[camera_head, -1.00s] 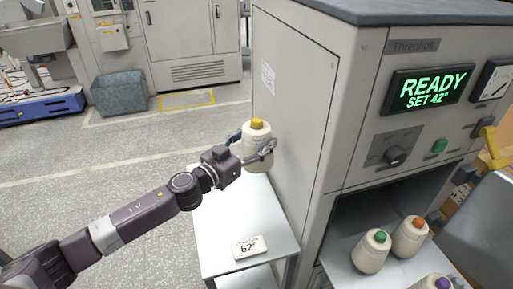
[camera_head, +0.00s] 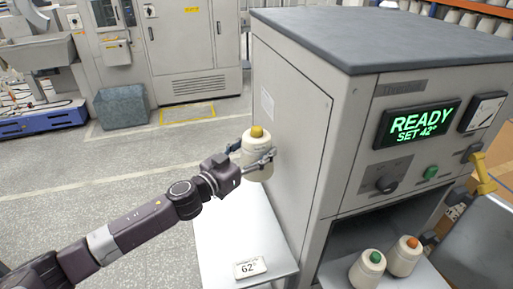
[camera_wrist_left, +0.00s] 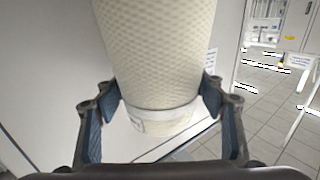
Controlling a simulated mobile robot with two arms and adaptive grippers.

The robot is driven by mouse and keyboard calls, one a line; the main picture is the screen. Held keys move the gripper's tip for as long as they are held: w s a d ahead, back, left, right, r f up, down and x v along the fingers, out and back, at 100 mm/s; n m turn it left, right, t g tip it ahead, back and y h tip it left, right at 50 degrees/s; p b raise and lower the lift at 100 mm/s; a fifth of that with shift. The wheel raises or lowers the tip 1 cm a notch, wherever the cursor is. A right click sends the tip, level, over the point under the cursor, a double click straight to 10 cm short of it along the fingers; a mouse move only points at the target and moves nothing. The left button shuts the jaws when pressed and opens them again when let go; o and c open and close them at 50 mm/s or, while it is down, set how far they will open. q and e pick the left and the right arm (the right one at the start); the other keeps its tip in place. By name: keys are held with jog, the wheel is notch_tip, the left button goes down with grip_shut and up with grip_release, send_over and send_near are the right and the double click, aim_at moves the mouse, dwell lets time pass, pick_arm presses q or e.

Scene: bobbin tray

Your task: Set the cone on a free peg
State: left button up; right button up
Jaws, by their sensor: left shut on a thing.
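A cream cone with a yellow top (camera_head: 257,146) is held in my left gripper (camera_head: 252,160), above a small white side table (camera_head: 235,235). In the left wrist view the cone (camera_wrist_left: 158,50) stands between the two blue-padded fingers of the gripper (camera_wrist_left: 155,110), which close on its sides. Two more cream cones, one with a green top (camera_head: 367,270) and one with an orange top (camera_head: 404,257), stand at the mouth of the grey cabinet. No pegs can be made out. My right gripper is not in view.
The grey cabinet (camera_head: 290,120) stands just right of the held cone, its display (camera_head: 417,122) reading READY SET 42°. A card reading 62° (camera_head: 250,267) lies on the side table. Open floor lies to the left, with a grey bin (camera_head: 122,107) farther back.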

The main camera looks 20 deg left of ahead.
aim_at(257, 137)
pick_arm(q)
notch_tip(257, 137, up, 4)
jog(key=shift+f+p, duration=0.2)
jog(key=shift+p, duration=0.4)
jog(key=shift+r, duration=5.3)
